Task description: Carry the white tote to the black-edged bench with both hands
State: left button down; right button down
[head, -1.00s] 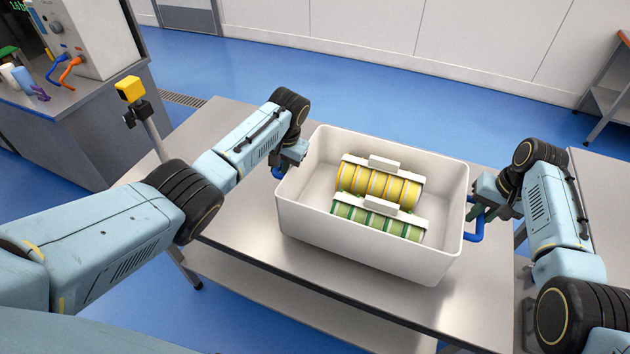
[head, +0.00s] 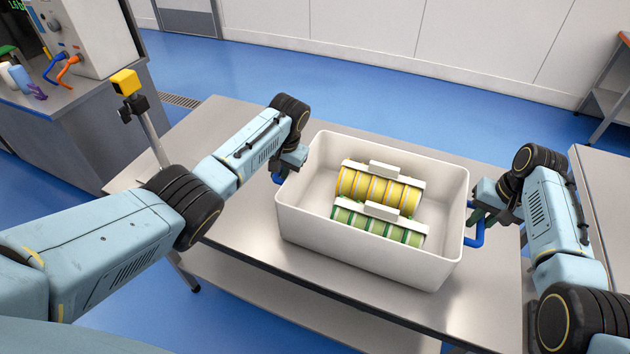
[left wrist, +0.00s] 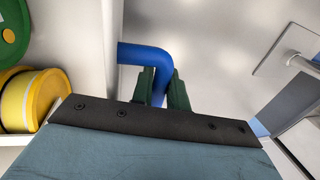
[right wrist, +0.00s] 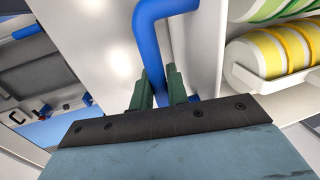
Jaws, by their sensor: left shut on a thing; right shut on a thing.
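The white tote (head: 350,229) is in the middle of the head view, over a grey steel bench (head: 225,220) with a dark front edge. I cannot tell whether its base touches the bench top. Inside lie a rack of yellow discs (head: 378,187) and a rack of green discs (head: 377,222). My left gripper (head: 285,172) is shut on the tote's left blue handle (left wrist: 143,54). My right gripper (head: 478,220) is shut on the right blue handle (head: 476,237), which also shows in the right wrist view (right wrist: 150,42).
A post with a yellow head (head: 125,83) stands by the bench's left end. A dark-sided counter (head: 70,125) with a machine is at far left. Another grey bench (head: 603,185) is at right, past a narrow gap. Blue floor (head: 400,100) is open behind.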

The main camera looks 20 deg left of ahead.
pick_arm(q)
jog(key=shift+w+f+b, duration=0.15)
jog(key=shift+f+b, duration=0.15)
jog(key=shift+b, duration=0.2)
pick_arm(e)
jog(key=shift+w+f, duration=0.2)
jog(key=shift+f, duration=0.1)
pick_arm(q)
jog(key=c, duration=1.7)
grip_release()
jog(key=shift+s+f, duration=0.2)
pick_arm(e)
jog(key=c, duration=1.7)
grip_release()
jog(key=shift+s+f, duration=0.2)
pick_arm(q)
jog(key=o, duration=0.3)
jog(key=shift+s+r, duration=0.15)
pick_arm(e)
jog(key=o, duration=0.3)
jog(key=shift+s+r, duration=0.15)
jog(key=shift+s, duration=0.05)
pick_arm(q)
jog(key=shift+o, duration=0.2)
pick_arm(e)
jog(key=shift+o, duration=0.2)
jog(key=shift+w, duration=0.1)
